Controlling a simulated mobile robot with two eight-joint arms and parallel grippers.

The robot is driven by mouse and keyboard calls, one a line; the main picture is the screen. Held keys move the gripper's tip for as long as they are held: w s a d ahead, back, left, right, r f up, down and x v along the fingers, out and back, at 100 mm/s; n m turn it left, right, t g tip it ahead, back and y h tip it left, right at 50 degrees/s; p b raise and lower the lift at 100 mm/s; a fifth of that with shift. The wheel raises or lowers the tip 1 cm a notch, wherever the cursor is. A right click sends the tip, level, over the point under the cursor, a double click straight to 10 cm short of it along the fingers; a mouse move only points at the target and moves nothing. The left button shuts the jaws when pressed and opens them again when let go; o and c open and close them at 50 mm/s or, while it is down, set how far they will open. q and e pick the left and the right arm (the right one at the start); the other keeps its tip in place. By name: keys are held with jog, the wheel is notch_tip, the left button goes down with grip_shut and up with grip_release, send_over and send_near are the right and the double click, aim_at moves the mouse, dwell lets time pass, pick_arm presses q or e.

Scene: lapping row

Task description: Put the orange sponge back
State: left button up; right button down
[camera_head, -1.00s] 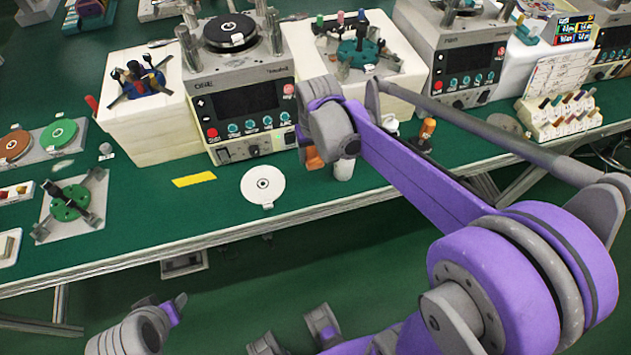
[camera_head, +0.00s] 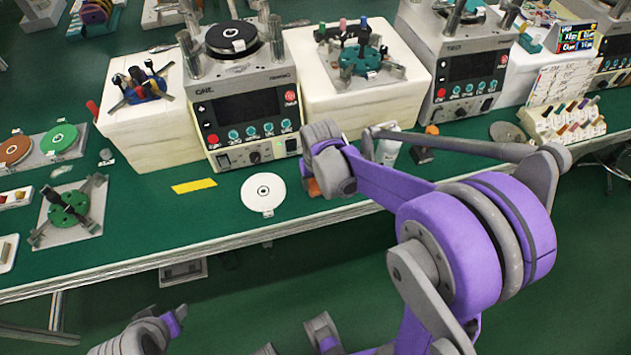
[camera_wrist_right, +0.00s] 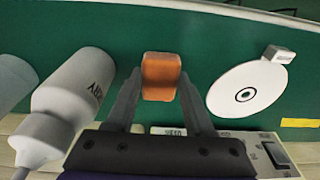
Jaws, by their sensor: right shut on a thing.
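The orange sponge (camera_wrist_right: 161,76) is a small rounded block between the fingers of my right gripper (camera_wrist_right: 161,82) in the right wrist view. The gripper is shut on it. In the head view only a bit of the sponge (camera_head: 313,187) shows below my right wrist, near the front edge of the green table, right of the white disc (camera_head: 263,191). I cannot tell whether it touches the table. My left gripper's fingers are not seen; only grey and purple parts of my own body show at the bottom.
A white bottle (camera_wrist_right: 82,88) stands left of the gripper in the wrist view; it also shows in the head view (camera_head: 388,148). An orange-topped dark stand (camera_head: 424,152) is further right. A lapping machine (camera_head: 246,110) stands behind. A yellow strip (camera_head: 194,186) lies left of the disc.

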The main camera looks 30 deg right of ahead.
aim_at(317, 189)
jog(key=shift+f, duration=0.2)
jog(key=shift+c, duration=1.4)
grip_release()
jog(key=shift+r, duration=0.1)
jog(key=shift+r, duration=0.3)
notch_tip(317, 189, up, 11)
jog(key=s+p, duration=0.2)
jog(key=s+a+f+n+t, duration=0.1)
jog(key=s+a, duration=0.2)
jog(key=s, duration=0.4)
jog(key=s+a+f+n+t, duration=0.1)
jog(key=s+a+f+t, duration=0.1)
jog(key=s, duration=0.5)
jog(key=shift+s+a+f+n, duration=0.15)
jog(key=shift+a+n, duration=0.25)
jog(key=shift+a, duration=0.5)
